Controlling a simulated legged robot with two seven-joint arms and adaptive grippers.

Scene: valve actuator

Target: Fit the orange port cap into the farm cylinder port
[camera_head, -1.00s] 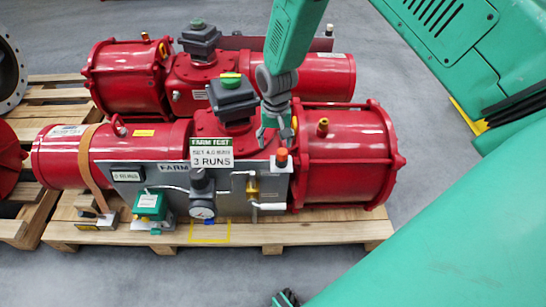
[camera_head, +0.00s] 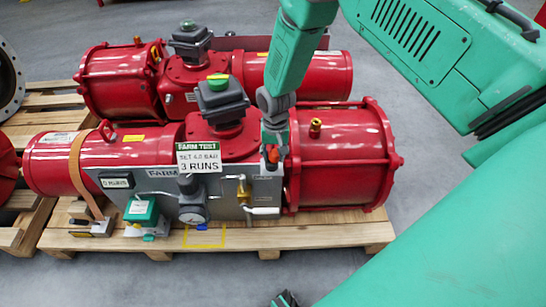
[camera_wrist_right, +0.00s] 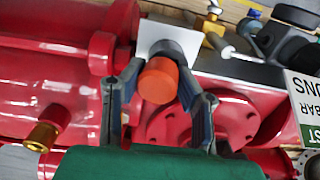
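The orange port cap (camera_head: 273,155) sits upright at the right end of the grey panel; in the wrist view the cap (camera_wrist_right: 158,81) stands on a dark round piece. My right gripper (camera_head: 272,160) points down over it.
The farm test sign (camera_head: 198,158), a gauge (camera_head: 193,207) and a brass valve (camera_head: 243,190) are left of the cap. A second red actuator (camera_head: 190,85) lies behind.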

